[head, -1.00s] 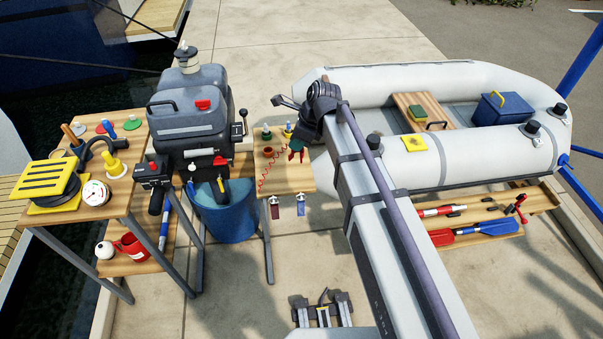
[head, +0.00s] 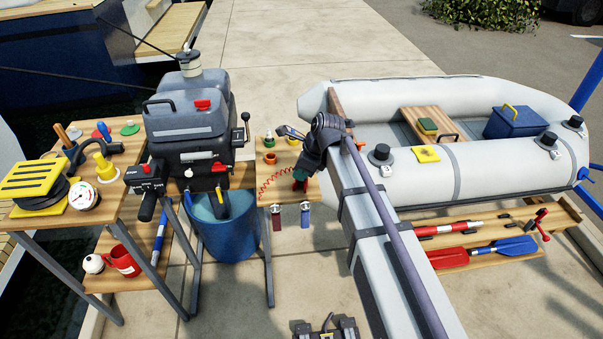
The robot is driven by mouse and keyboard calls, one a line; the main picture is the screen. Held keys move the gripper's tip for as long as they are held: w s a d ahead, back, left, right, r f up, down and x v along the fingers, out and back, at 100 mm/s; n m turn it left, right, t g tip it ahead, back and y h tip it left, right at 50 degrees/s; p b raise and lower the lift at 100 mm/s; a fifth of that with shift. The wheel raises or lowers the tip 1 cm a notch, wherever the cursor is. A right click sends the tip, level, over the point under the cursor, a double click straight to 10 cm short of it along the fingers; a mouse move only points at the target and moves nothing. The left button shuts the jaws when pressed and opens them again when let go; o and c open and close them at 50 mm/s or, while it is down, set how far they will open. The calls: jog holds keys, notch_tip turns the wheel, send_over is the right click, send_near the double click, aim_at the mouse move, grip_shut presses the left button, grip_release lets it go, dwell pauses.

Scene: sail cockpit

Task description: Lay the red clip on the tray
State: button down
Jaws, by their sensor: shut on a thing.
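My gripper (head: 300,178) is over the front right part of the small wooden stand top between the outboard and the dinghy. Its fingers are small and dark teal here, shut on a red piece that shows just below them, which looks like the red clip (head: 299,186). A red coiled cord (head: 268,187) runs from the left of the stand top toward the gripper. Whether the clip touches the surface cannot be told. No separate tray stands out; the stand top (head: 268,200) is the nearest flat surface.
An orange cup (head: 269,158) and small bottles stand at the back of the stand top. Red and blue tags (head: 304,220) hang at its front edge. The outboard (head: 190,135) is close on the left, the grey dinghy (head: 440,170) on the right.

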jog(key=c, duration=1.1)
grip_release()
jog(key=shift+f, duration=0.1)
jog(key=shift+r+p, duration=0.45)
jog(key=shift+p, duration=0.05)
jog(key=p+v, duration=1.1)
jog(key=v, duration=0.1)
jog(key=s+d+f+n+h, duration=0.1)
jog(key=s+d+n+h, duration=0.1)
jog(key=s+d+n, duration=0.4)
jog(key=s+d+f+n+g+h, duration=0.1)
jog(key=s+d+n+h, duration=0.1)
jog(key=s+d+n, duration=0.5)
jog(key=s+n, duration=0.4)
jog(key=n, duration=0.4)
jog(key=shift+d, duration=0.15)
